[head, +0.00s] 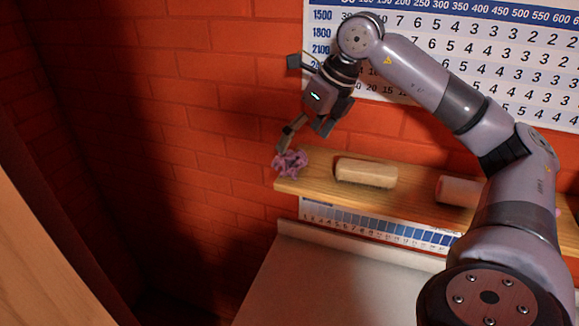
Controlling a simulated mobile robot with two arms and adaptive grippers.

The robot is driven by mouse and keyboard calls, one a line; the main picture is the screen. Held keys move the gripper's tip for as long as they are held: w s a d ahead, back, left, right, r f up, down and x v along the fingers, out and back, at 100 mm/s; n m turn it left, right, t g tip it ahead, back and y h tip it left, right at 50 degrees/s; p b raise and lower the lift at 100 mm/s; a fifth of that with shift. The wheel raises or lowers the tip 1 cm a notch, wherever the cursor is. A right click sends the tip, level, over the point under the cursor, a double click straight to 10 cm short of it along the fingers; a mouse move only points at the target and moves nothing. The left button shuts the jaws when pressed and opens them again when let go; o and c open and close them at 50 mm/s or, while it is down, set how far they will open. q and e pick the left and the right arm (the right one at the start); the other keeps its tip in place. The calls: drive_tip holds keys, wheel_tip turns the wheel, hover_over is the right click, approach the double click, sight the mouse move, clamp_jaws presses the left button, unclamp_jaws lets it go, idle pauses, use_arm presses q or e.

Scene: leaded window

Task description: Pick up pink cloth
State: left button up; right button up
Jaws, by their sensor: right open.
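The pink cloth (290,163) is a small crumpled purplish-pink bundle at the left end of a wooden shelf (320,187). My right gripper (305,137) comes in from the right and points down above the cloth. Its fingers are apart. One fingertip is at or just above the top of the cloth; I cannot tell whether it touches. The other finger is to the right of the cloth, over the shelf. My left gripper is not in view.
A beige block-like item (366,173) lies on the shelf right of the cloth. A pinkish cylinder (460,191) lies farther right, partly behind my arm. A number chart (480,50) hangs on the red brick wall (190,80). A pale surface (340,280) is below.

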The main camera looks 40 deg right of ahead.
sight(292, 155)
drive_tip(key=b+x, duration=0.2)
drive_tip(key=x, duration=0.2)
drive_tip(key=shift+f, duration=0.1)
drive_tip(key=shift+w+f, duration=0.25)
drive_tip(key=shift+w, duration=0.15)
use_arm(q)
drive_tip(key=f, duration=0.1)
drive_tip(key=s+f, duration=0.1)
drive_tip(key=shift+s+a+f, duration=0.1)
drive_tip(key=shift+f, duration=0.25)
use_arm(e)
drive_tip(key=shift+s+r, duration=0.1)
drive_tip(key=shift+s, duration=0.05)
drive_tip(key=shift+c, duration=0.4)
drive_tip(key=shift+c, duration=0.6)
drive_tip(key=c, duration=0.6)
